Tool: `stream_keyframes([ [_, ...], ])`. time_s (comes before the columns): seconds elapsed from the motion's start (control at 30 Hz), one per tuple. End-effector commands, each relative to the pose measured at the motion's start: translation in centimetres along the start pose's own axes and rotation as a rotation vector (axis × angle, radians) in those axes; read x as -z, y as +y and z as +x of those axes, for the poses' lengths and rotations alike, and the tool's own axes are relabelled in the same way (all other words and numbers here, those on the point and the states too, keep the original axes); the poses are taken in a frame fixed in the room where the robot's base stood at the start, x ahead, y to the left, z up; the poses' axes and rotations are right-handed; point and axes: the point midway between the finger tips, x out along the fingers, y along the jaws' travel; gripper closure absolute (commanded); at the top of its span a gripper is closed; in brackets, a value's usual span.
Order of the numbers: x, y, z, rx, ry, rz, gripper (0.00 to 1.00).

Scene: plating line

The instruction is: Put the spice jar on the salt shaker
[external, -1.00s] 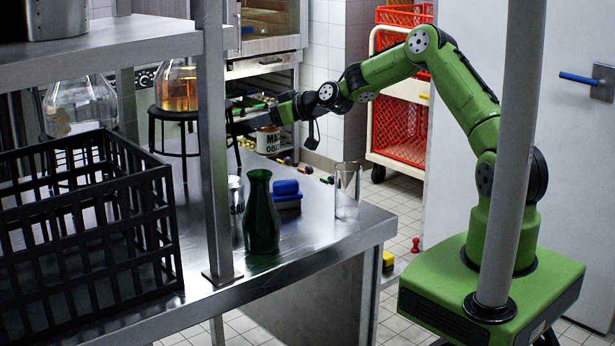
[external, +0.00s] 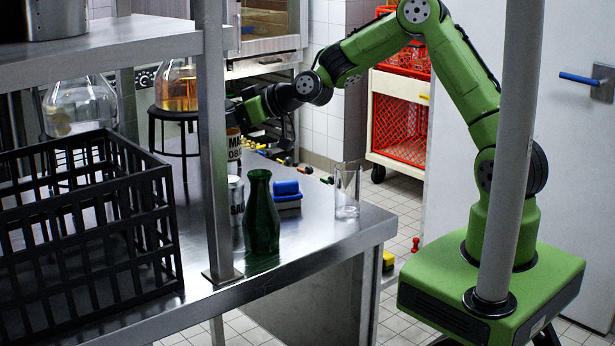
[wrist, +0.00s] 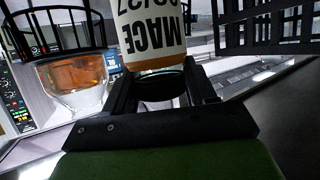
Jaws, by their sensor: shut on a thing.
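The spice jar (external: 234,148), with a white label reading MACE, is in my gripper. It also shows large in the wrist view (wrist: 150,35), between the two black fingers of my gripper (wrist: 160,85). In the external view the jar looks upright, and the shelf post hides its left part. The salt shaker (external: 237,203), a pale can lettered SA, stands on the steel counter, partly behind the same post. The jar appears just above the shaker in the external view; I cannot tell whether they touch or line up in depth.
A dark green bottle (external: 261,215) stands close right of the shaker, with a blue-topped object (external: 286,190) and a clear glass (external: 347,192) farther right. A black crate (external: 85,215) fills the left. A flask of amber liquid (external: 178,88) sits on a black stand (external: 172,115).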

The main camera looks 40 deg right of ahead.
Motion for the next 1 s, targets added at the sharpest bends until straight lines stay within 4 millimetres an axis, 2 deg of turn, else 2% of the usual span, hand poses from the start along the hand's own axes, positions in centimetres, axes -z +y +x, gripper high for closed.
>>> stream_keyframes([
  [0.23, -3.5, 0.0, 1.5, 0.001, 0.002, 0.003, 0.84],
  [0.63, -4.0, 0.0, 1.7, -0.001, 0.006, -0.001, 0.84],
  [0.67, -4.1, 0.0, 1.7, -0.001, 0.004, -0.001, 0.43],
  [0.7, -4.0, 0.0, 1.7, -0.001, 0.003, 0.000, 0.37],
  [0.83, -4.0, 0.0, 1.7, -0.001, 0.003, 0.000, 0.19],
  [1.0, -4.0, 0.0, 1.7, -0.001, 0.003, 0.000, 0.19],
])
